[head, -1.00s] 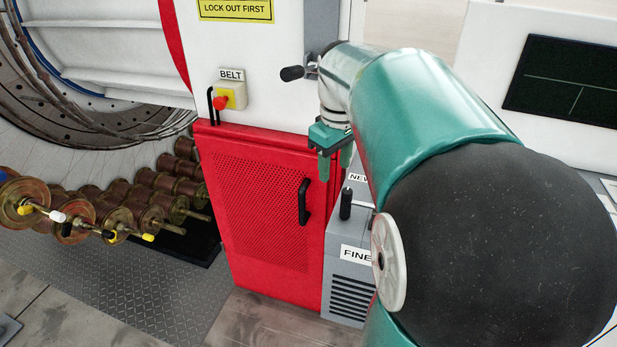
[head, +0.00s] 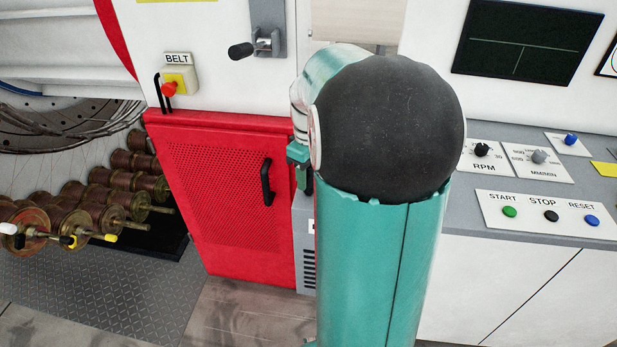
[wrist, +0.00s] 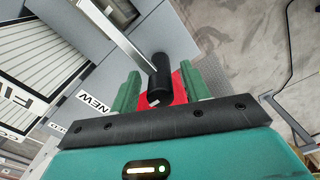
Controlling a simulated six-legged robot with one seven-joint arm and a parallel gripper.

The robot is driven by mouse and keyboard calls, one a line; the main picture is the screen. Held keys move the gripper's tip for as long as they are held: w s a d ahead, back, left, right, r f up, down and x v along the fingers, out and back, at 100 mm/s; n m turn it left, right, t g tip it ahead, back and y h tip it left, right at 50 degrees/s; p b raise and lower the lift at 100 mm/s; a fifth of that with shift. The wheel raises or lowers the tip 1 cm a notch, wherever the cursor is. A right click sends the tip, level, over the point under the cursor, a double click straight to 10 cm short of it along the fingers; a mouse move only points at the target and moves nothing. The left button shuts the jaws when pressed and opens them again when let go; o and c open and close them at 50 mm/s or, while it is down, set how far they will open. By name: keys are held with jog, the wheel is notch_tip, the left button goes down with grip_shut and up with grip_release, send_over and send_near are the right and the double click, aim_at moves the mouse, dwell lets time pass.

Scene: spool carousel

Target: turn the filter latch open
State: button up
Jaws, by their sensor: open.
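In the wrist view a black cylindrical handle (wrist: 160,80) sits at the end of a flat metal bar (wrist: 107,32), beside a grey box (wrist: 45,75) with louvres and labels reading "NEW" and partly "FI". I take it as the filter latch. My gripper (wrist: 159,72) is open, its two green fingers on either side of the handle in the picture. I cannot tell whether they touch it. In the head view my gripper (head: 300,165) is mostly hidden behind my arm, and the handle is hidden there too.
A red perforated cabinet (head: 215,205) with a black pull handle (head: 267,182) stands left of the grey box (head: 308,262). A black-knobbed lever (head: 258,46) and a belt switch (head: 176,82) are above. Spools (head: 90,200) lie left; a control console (head: 530,170) is right.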

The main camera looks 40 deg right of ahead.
jog(key=shift+w+f, duration=0.1)
jog(key=shift+f, duration=0.8)
grip_shut()
